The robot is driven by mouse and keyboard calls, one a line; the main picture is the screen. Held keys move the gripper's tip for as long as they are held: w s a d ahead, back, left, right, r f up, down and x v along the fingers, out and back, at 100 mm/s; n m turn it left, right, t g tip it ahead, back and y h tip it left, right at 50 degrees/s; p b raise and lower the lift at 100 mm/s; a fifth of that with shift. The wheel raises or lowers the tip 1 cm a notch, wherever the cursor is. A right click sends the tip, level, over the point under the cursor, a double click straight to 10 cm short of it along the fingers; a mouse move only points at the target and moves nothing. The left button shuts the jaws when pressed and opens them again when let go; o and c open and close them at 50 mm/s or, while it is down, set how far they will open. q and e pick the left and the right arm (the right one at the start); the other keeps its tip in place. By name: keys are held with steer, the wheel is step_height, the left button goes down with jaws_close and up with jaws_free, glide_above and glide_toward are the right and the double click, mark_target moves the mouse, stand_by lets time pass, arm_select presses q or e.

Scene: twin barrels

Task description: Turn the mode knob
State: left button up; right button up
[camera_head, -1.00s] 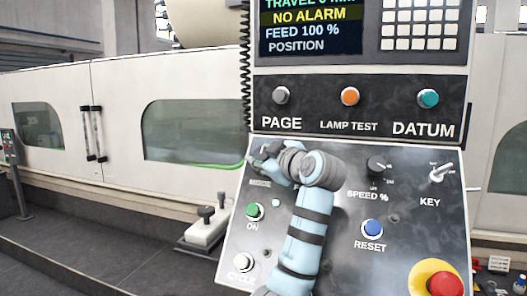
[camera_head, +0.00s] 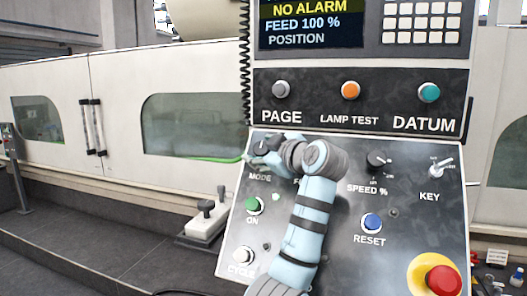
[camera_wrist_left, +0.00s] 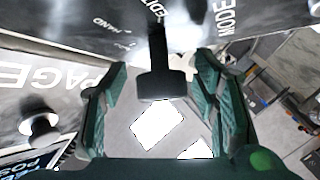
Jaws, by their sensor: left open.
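The mode knob (camera_wrist_left: 160,70) is a black bar-shaped handle in the left wrist view, by the printed words EDIT, HAND and MODE. My left gripper (camera_wrist_left: 162,88) is open, with one green finger on each side of the knob. Gaps show between the knob and both fingers, so it is not gripped. In the head view my left gripper (camera_head: 266,149) is at the upper left of the sloped panel, above the MODE label (camera_head: 260,178). There the gripper and wrist largely hide the knob. My right gripper is not in view.
The ON button (camera_head: 254,205), the RESET button (camera_head: 372,223), the SPEED knob (camera_head: 377,161) and the KEY switch (camera_head: 440,170) share the panel. A red emergency button (camera_head: 443,281) is at lower right. PAGE button (camera_head: 281,89) sits above the gripper.

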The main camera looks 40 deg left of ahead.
arm_select(q)
steer(key=v, duration=1.1)
steer(key=shift+s+d, duration=0.15)
steer(key=shift+d, duration=0.15)
